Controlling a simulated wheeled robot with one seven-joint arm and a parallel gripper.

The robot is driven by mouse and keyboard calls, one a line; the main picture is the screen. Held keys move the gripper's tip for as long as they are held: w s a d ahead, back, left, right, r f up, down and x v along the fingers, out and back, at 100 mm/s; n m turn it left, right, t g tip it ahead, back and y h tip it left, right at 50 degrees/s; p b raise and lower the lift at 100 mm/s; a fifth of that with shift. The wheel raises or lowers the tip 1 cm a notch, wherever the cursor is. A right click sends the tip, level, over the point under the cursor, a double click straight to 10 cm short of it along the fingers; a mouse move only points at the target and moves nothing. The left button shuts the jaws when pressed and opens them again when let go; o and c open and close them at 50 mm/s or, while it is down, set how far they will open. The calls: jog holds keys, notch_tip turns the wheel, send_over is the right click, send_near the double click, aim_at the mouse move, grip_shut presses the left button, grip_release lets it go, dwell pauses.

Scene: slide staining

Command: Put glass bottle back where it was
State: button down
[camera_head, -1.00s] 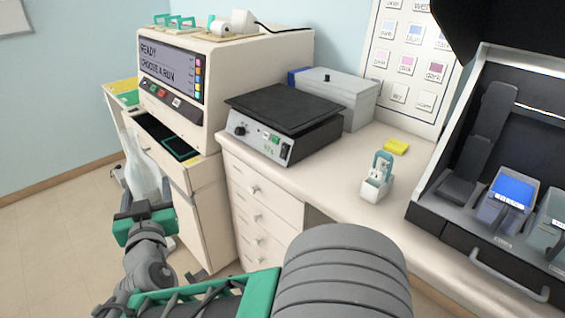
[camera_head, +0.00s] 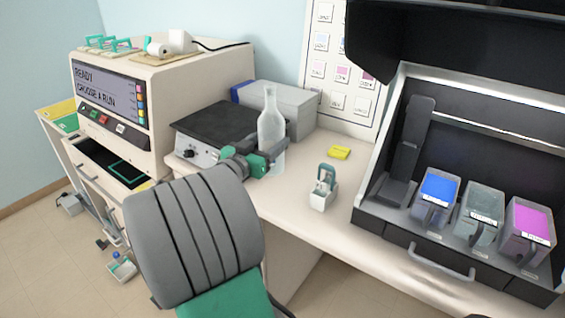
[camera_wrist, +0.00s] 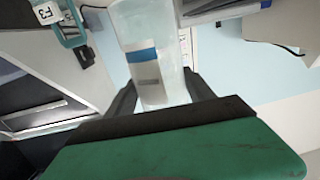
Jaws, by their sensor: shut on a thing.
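A clear glass bottle (camera_head: 271,117) with a long neck stands upright in my gripper (camera_head: 268,154), over the white counter beside the black-topped device. In the wrist view the bottle (camera_wrist: 150,75) sits between the two dark fingers of my gripper (camera_wrist: 160,95), which are shut on it. A blue band and a grey label show on its side there. The bottle's lower end shows below the gripper in the head view; I cannot tell whether it touches the counter.
A black-topped device (camera_head: 215,122) and a grey box (camera_head: 282,106) stand behind the bottle. A small white-and-teal holder (camera_head: 323,188) and a yellow pad (camera_head: 339,153) are to its right. A dark cabinet holds blue (camera_head: 437,195), grey (camera_head: 479,212) and magenta (camera_head: 527,230) containers. Bare counter (camera_head: 290,198) lies in front.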

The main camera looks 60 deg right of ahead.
jog(key=d+f+p, duration=0.1)
jog(key=d+f, duration=0.7)
jog(key=f, duration=0.2)
jog(key=shift+w+d+f, duration=0.2)
jog(key=shift+d+f, duration=0.05)
jog(key=shift+d, duration=0.15)
jog(key=shift+f, duration=0.25)
jog(key=shift+c, duration=1.8)
grip_release()
jog(key=shift+r, duration=0.1)
